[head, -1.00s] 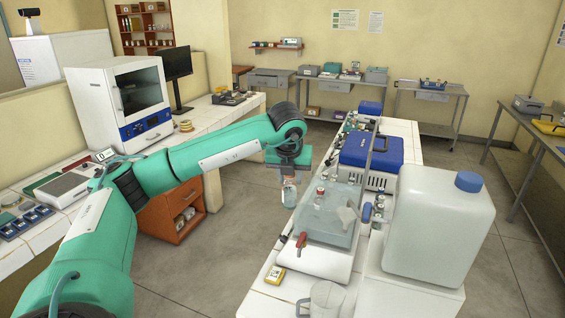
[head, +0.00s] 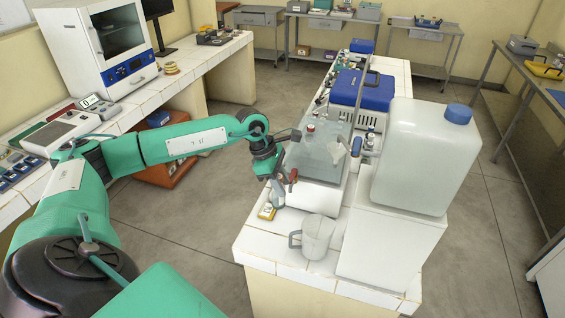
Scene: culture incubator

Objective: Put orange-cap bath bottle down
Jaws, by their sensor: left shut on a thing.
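My left gripper (head: 273,178) points down over the left edge of the white-tiled bench and is shut on a small clear bottle (head: 278,196). The bottle hangs roughly upright below the fingers, close to the bench's left edge. Its cap is hidden by the gripper, so I cannot see the cap's colour. I cannot tell whether its base touches the bench. Just right of it stands the clear water bath (head: 318,158), with a red-capped bottle (head: 310,131) in it. My right gripper is out of view.
A clear jug (head: 315,238) stands nearer the front, beside a large white tank (head: 422,160). Bare tiles (head: 262,240) show at the front left.

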